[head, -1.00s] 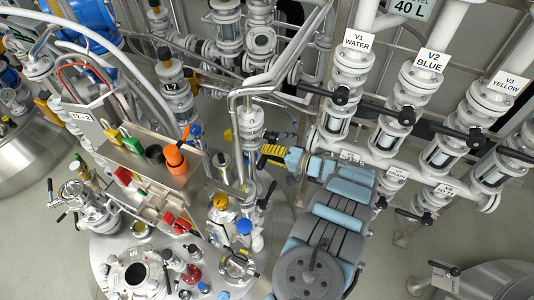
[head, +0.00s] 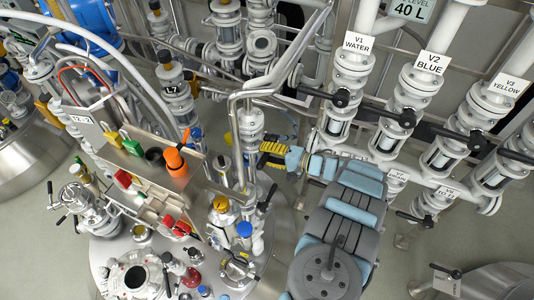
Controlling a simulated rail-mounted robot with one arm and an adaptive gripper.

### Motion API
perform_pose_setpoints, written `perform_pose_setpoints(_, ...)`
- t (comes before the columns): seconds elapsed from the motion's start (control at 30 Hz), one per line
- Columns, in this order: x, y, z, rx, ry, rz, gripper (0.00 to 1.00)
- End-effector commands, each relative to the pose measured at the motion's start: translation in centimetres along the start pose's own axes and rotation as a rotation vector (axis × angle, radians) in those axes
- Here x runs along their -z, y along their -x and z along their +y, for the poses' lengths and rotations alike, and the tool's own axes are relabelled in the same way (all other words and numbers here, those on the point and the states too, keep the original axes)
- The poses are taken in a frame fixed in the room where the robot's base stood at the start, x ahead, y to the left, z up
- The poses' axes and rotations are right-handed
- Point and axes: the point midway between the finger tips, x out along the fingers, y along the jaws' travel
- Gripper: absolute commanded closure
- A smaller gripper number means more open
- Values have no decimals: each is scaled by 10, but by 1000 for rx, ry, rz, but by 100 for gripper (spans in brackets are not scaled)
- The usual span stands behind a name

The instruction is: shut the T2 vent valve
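The T2 vessel's steel lid (head: 110,250) fills the lower left, crowded with fittings. A tag (head: 80,118) that seems to read T2 stands at its back left. Vertical pipework (head: 250,125) rises from the lid's right side, with a black lever (head: 267,196) on its lower part. No readable vent label shows, so I cannot tell which valve is the T2 vent valve. My gripper (head: 268,152), with yellow and black parts, is at the left end of my grey and blue arm, close to this pipework. Its fingertips are too small to tell open from shut, and contact is unclear.
Labelled pipe columns V1 WATER (head: 355,43), V2 BLUE (head: 430,63) and V3 YELLOW (head: 506,85) with black levers stand at the right. A tool holder (head: 150,172) with coloured handles stands over the lid. Bare floor (head: 30,240) shows at the lower left.

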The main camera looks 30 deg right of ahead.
Motion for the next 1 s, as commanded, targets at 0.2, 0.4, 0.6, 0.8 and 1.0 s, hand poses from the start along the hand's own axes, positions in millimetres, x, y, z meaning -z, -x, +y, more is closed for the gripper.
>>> perform_pose_setpoints(0.2, 0, 1, 1, -2, 0, 3, 49)
perform_pose_setpoints(0.4, 1, 6, 2, -3, 0, 5, 49)
perform_pose_setpoints(0.6, 2, 34, 0, -2, 2, 7, 49)
perform_pose_setpoints(0.8, 2, 74, 1, -3, 1, 7, 49)
perform_pose_setpoints(1.0, 1, 105, 1, -3, 0, 5, 49)
